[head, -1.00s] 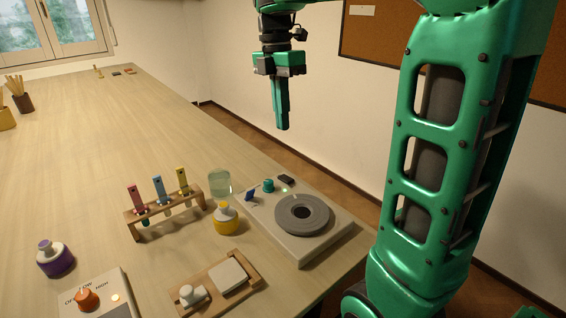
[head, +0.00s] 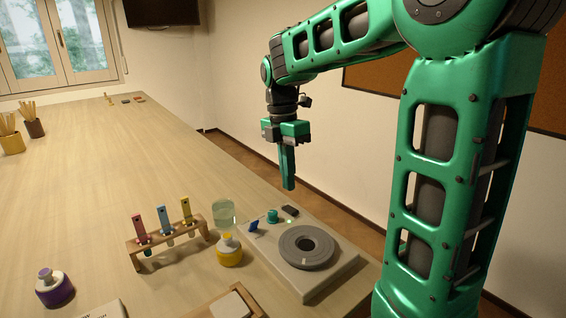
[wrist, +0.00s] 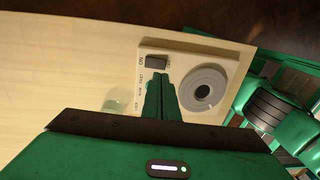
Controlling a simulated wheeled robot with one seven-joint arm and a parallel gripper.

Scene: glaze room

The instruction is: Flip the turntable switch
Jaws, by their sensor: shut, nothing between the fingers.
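The turntable unit (head: 338,268) is a pale box with a dark grey round plate (head: 307,246) on top, at the bench's right edge. Its dark rocker switch (head: 290,211) is at the back corner and shows in the wrist view (wrist: 157,62) beside ON and OFF lettering. Which side is pressed is not clear. A teal knob (head: 272,216) and a blue lever (head: 253,226) stand near it. My gripper (head: 290,187) is shut and empty, pointing down above the switch end. In the wrist view its fingertips (wrist: 162,80) appear just below the switch, apparently apart from it.
A glass beaker (head: 223,213) and a yellow bottle (head: 229,251) stand close left of the unit. A wooden rack (head: 150,257) with coloured-tagged tubes is farther left, and a purple-banded bottle (head: 54,289) is at front left. The bench (head: 105,150) behind is mostly clear.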

